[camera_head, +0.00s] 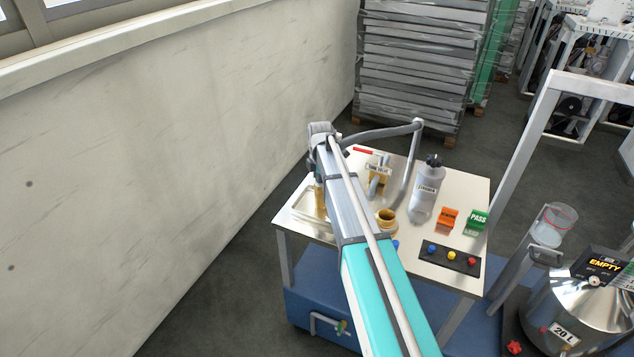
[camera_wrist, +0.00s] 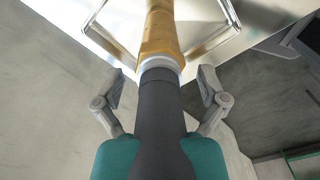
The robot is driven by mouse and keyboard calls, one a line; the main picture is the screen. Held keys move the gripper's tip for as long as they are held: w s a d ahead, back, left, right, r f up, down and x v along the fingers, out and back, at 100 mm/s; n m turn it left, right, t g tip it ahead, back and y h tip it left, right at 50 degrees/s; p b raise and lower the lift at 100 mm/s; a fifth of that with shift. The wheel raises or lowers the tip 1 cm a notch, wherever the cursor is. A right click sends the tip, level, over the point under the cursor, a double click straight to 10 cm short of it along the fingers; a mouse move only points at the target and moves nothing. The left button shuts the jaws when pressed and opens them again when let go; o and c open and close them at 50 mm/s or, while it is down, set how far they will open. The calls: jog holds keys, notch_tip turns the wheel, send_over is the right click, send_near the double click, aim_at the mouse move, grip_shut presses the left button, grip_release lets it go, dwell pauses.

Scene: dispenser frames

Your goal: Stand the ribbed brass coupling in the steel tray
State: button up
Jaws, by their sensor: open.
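The steel tray (camera_head: 303,206) lies at the left end of the bench top, partly hidden by my arm in the head view. A tall brass piece, seemingly the ribbed brass coupling (camera_head: 320,196), stands at the tray beside my arm. In the wrist view the brass piece (camera_wrist: 160,32) has a pale collar at its near end and lies over the tray (camera_wrist: 203,45); its far end is out of frame. My gripper (camera_wrist: 161,76) is open, its fingers apart on both sides of a dark shaft below the collar. I cannot tell whether this shaft belongs to the piece.
A wide brass ring-shaped part (camera_head: 386,216) stands right of my arm. A pale wall (camera_head: 170,150) rises left of the bench.

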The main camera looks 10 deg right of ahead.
jog(key=shift+r, duration=0.15)
notch_tip(320, 180, up, 12)
jog(key=p, duration=1.2)
dwell(0.9)
jog(key=shift+s, duration=0.1)
jog(key=s+m, duration=2.1)
jog(key=s, duration=0.8)
jog(key=shift+a, duration=0.4)
